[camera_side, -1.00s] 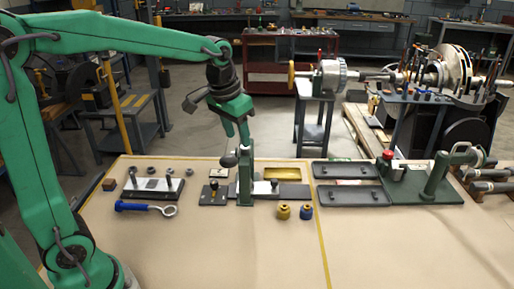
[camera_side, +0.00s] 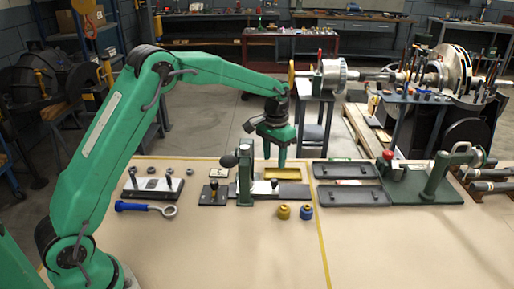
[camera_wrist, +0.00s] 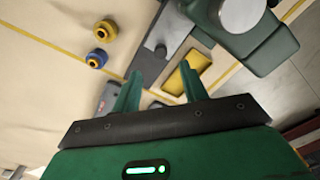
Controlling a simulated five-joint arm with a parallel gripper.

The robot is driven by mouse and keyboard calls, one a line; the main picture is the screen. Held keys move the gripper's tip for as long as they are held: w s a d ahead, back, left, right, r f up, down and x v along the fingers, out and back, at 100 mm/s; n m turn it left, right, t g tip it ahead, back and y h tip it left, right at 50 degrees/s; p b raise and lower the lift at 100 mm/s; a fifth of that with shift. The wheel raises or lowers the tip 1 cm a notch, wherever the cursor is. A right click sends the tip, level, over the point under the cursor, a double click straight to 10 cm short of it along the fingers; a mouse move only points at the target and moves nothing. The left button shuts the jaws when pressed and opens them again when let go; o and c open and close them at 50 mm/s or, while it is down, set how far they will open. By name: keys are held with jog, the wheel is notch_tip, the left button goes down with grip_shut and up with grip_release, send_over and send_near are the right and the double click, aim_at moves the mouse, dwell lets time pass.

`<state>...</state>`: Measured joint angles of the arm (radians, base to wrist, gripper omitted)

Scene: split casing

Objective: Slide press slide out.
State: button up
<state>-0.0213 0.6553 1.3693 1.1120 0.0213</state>
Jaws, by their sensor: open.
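The press (camera_side: 245,182) is a green upright frame with a dark ball-ended lever, on the bench in the side view. Its slide (camera_side: 262,188) is a light grey plate with a small dark knob, lying on a dark base to the right of the frame. In the wrist view the slide (camera_wrist: 152,62) and its knob show just beyond my fingers, and the green frame (camera_wrist: 268,48) is at upper right. My gripper (camera_side: 275,160) is open and empty, pointing down behind the slide, above the yellow tray. In the wrist view its two fingers (camera_wrist: 160,90) are apart with nothing between.
The yellow tray (camera_side: 275,174) lies behind the slide. Yellow (camera_side: 283,212) and blue (camera_side: 306,212) knobs stand in front. Dark trays (camera_side: 352,193) and a green fixture (camera_side: 440,180) are to the right. A blue-handled eye tool (camera_side: 145,208) lies left. The front bench is clear.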

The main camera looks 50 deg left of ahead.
aim_at(274, 180)
jog(key=shift+w+f, duration=0.15)
jog(key=shift+f, duration=0.1)
jog(key=shift+f, duration=0.1)
jog(key=shift+f, duration=3.8)
jog(key=shift+c, duration=0.2)
grip_shut()
